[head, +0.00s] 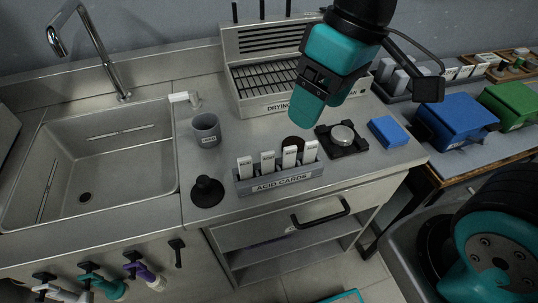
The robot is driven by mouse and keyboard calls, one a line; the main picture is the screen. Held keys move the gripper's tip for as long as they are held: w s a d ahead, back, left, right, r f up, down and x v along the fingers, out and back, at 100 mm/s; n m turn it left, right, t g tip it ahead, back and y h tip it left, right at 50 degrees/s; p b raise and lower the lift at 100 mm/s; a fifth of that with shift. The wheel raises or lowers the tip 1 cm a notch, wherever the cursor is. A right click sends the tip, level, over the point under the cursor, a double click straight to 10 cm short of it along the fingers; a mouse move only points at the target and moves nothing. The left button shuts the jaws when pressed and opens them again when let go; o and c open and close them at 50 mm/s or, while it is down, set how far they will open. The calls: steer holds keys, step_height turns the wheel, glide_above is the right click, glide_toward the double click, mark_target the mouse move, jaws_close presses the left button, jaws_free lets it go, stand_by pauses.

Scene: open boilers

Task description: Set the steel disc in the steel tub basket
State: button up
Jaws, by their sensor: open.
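A round steel disc (342,133) lies flat on a black square base (352,146) on the steel counter, right of the acid card holder. The large steel sink tub (140,165) is at the left, with a dark round drain (85,197) in its floor; I see no separate basket inside it. My gripper (308,112) is open above the counter, up and left of the disc, in front of the drying unit. It does not touch the disc. I see no object in it, though its fingertips are partly hidden by its teal body.
A holder labelled acid cards (280,181) stands at the counter's front, beside a black knobbed object (207,190). A grey cup (206,129) stands near the sink. The drying unit (262,85) is behind. A blue block (389,131) lies right of the disc.

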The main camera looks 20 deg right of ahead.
steer(key=w+d+f+m+h+b, duration=0.1)
steer(key=w+f+b, duration=0.15)
steer(key=w, duration=0.35)
steer(key=w+d+f+h+b, duration=0.1)
steer(key=w+d+f+h, duration=0.15)
steer(key=w, duration=0.45)
glide_above(293, 143)
steer(key=shift+y, duration=0.25)
step_height(293, 143, down, 12)
steer(key=shift+a+r, duration=0.15)
steer(key=shift+r, duration=0.05)
steer(key=shift+f+p, duration=0.55)
steer(key=shift+f, duration=2.6)
steer(key=shift+c, duration=0.5)
steer(key=c, duration=0.8)
steer(key=shift+o, duration=0.2)
steer(key=shift+r, duration=0.1)
step_height(293, 143, up, 20)
steer(key=shift+d, duration=0.2)
